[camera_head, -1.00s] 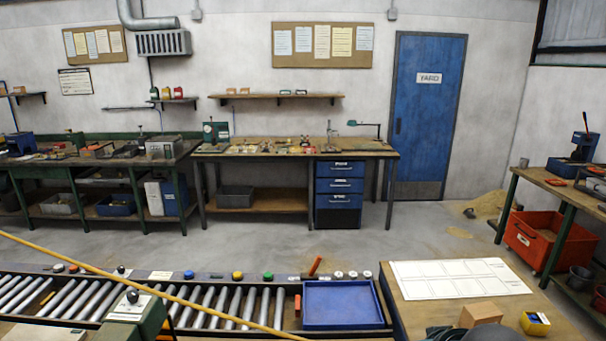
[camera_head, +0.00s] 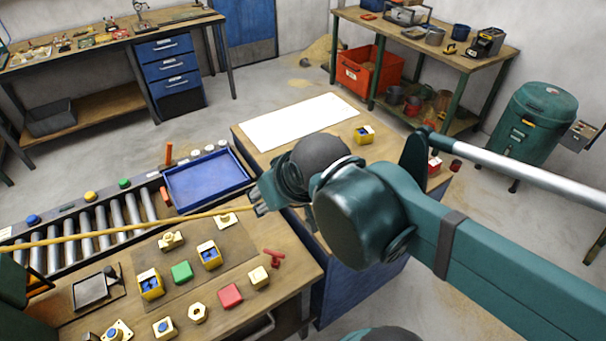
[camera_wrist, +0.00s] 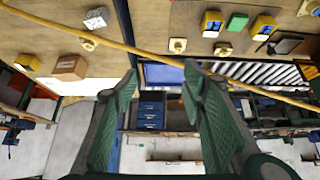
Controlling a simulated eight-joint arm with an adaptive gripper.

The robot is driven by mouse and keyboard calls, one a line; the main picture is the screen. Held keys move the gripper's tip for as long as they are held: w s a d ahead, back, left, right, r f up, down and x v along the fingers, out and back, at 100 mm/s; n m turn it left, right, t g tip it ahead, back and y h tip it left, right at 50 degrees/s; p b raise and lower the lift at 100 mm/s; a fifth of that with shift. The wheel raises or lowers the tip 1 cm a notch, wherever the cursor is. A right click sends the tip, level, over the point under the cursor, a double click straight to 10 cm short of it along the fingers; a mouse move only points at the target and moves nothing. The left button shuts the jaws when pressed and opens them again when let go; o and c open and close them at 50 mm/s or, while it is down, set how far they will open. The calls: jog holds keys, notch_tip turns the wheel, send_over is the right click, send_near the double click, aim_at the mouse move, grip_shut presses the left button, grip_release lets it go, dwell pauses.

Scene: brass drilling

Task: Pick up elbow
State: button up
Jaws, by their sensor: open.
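Two small brass-coloured fittings lie on the near wooden bench in the head view: one fitting (camera_head: 171,241) on the dark mat and another fitting (camera_head: 227,220) near the mat's far edge. Either may be the elbow; I cannot tell which. In the wrist view, two pale fittings show near the top, one (camera_wrist: 178,46) left of the other (camera_wrist: 223,49). My gripper (camera_head: 259,202) is above the bench's far right corner, near the blue tray. In the wrist view my gripper (camera_wrist: 163,80) is open, with nothing between its fingers.
Yellow-and-blue boxes (camera_head: 150,284), a green block (camera_head: 182,271), a red block (camera_head: 230,295), a cream cube (camera_head: 258,278) and a hex nut (camera_head: 198,313) crowd the bench. A yellow cable (camera_head: 120,231) crosses it. The blue tray (camera_head: 207,180) sits beyond.

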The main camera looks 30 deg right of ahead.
jog(key=shift+w+d, duration=0.1)
jog(key=w+d+f+m+g, duration=0.4)
jog(key=w+d+f+m, duration=0.1)
jog(key=w+d+m, duration=0.5)
jog(key=w+d+f+m+g, duration=0.1)
jog(key=w+d+f, duration=0.1)
jog(key=d+f, duration=0.1)
jog(key=w+d+f+m+g+p, duration=0.1)
jog(key=w+d+f+m, duration=0.1)
jog(key=d+f, duration=0.2)
jog(key=w+d+f+m+g, duration=0.1)
jog(key=w+d+f+m, duration=0.1)
jog(key=d+f, duration=0.2)
jog(key=shift+w+d, duration=0.1)
jog(key=shift+d, duration=1)
jog(key=shift+d+f+m, duration=0.35)
jog(key=shift+f+m, duration=0.05)
jog(key=shift+f, duration=1.25)
jog(key=shift+f, duration=0.1)
